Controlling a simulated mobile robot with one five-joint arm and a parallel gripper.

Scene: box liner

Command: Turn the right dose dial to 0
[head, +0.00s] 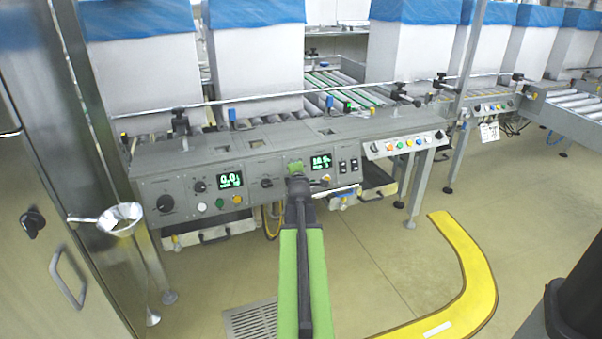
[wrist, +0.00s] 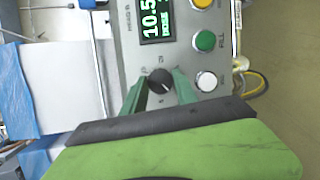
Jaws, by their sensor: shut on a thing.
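The right dose dial (wrist: 159,79) is a small black round knob on the grey panel in the wrist view. The green fingertips of my gripper (wrist: 160,88) stand on either side of it and are shut on it. The right display (wrist: 158,20) beside the dial shows green digits that look like 10.5. In the head view my gripper (head: 296,180) is at the panel front and hides the dial, while the right display (head: 320,162) shows just to its right. The dial's pointer mark is too small to read surely.
The left display (head: 230,180) reads 0.0, with a black left knob (head: 166,203) beside it. A green button (wrist: 205,41) and a white button (wrist: 206,81) sit close to the dial in the wrist view. The floor is open.

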